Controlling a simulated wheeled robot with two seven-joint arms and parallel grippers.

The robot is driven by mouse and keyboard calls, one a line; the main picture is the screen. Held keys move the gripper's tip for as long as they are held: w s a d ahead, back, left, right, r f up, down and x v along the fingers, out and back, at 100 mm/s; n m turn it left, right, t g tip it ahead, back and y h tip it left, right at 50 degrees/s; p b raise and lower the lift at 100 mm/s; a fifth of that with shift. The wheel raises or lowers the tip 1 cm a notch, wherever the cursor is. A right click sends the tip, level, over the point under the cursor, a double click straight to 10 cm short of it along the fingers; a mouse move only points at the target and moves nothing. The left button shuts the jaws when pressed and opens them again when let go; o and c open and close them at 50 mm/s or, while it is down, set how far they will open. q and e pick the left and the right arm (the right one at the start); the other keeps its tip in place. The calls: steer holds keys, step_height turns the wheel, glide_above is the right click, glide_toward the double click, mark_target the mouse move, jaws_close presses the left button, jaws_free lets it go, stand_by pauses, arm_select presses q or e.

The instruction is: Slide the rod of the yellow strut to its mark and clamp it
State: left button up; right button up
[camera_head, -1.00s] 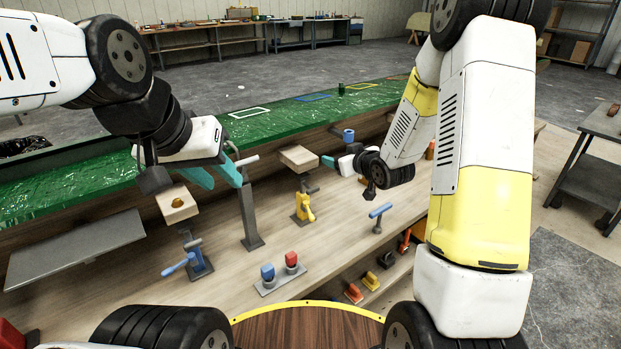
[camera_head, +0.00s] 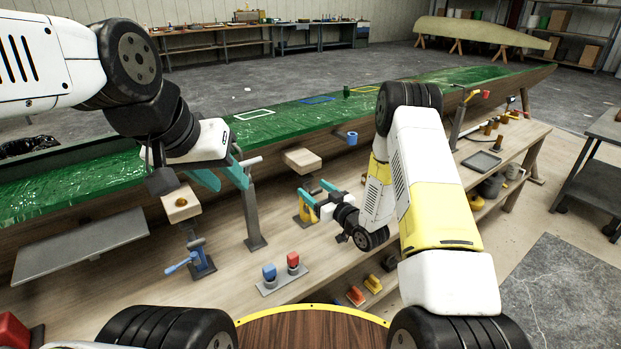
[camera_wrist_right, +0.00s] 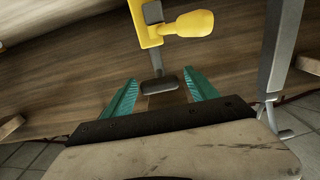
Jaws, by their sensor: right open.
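The yellow strut (camera_head: 301,212) stands on the wooden bench, partly hidden behind my right gripper (camera_head: 318,192). In the right wrist view its yellow body (camera_wrist_right: 150,30) and rounded yellow handle (camera_wrist_right: 188,23) are at the top. A dark grey crossbar (camera_wrist_right: 158,86) shows between the teal fingers of my right gripper (camera_wrist_right: 160,79), which is open; I cannot tell whether they touch it. A mark on the rod cannot be made out. My left gripper (camera_head: 222,178) is open, near the grey post (camera_head: 252,215) with a T-top.
A wooden block (camera_head: 301,160) juts from the hull (camera_head: 340,122) above the yellow strut. A blue strut (camera_head: 200,262) and a wooden block with knob (camera_head: 181,207) are at left. A plate with blue and red pieces (camera_head: 282,280) lies on the bench in front.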

steer(key=shift+x, duration=1.3)
jaws_close()
